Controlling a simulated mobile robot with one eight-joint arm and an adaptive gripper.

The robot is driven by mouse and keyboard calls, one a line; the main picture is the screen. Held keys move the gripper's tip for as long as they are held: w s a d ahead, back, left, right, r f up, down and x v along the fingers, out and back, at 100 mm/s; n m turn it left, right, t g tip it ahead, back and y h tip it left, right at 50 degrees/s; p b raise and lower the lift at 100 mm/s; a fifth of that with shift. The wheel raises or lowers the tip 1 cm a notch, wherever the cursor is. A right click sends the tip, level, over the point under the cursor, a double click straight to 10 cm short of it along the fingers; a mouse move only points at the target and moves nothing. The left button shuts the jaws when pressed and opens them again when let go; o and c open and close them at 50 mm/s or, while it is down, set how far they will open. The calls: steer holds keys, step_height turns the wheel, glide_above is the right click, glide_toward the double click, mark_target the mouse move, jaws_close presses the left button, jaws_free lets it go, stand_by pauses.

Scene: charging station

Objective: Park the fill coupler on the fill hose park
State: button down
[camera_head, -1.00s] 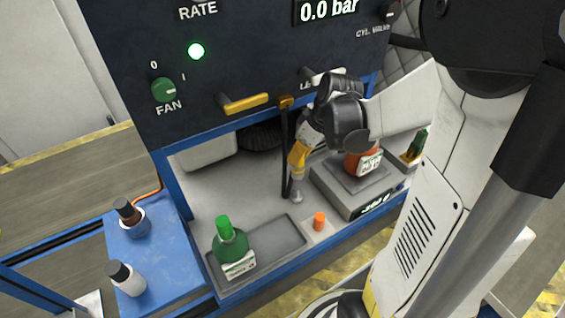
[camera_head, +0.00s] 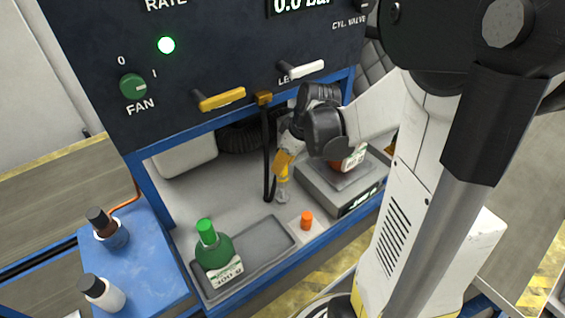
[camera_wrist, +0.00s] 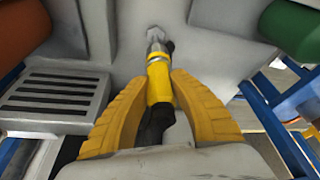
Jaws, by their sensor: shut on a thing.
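The fill coupler is a yellow-collared fitting with a metal tip (camera_wrist: 158,42); it also shows in the head view (camera_head: 283,185), roughly upright with its tip low over the bench floor. My gripper (camera_wrist: 160,82) is shut on it, with a yellow finger on each side of the collar. In the head view my gripper (camera_head: 284,163) is partly hidden by my wrist. A black hose (camera_head: 268,150) hangs from an orange-brown fitting (camera_head: 263,98) under the panel, beside the coupler. I cannot tell for certain which part is the fill hose park.
A grey scale (camera_head: 345,190) bearing a red bottle (camera_head: 350,160) stands close right of my gripper. An orange cap (camera_head: 306,220) and a tray (camera_head: 268,240) with a green bottle (camera_head: 215,248) lie in front. Yellow (camera_head: 222,99) and white (camera_head: 307,69) levers jut from the panel above.

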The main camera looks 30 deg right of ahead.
mark_target(285, 176)
steer(key=shift+f+b, duration=0.35)
steer(key=shift+f, duration=0.35)
steer(key=shift+f+b, duration=2.35)
steer(key=shift+f, duration=0.3)
stand_by(0.7)
steer(key=c, duration=1.2)
jaws_free()
steer(key=v, duration=1.2)
steer(key=shift+a, duration=0.1)
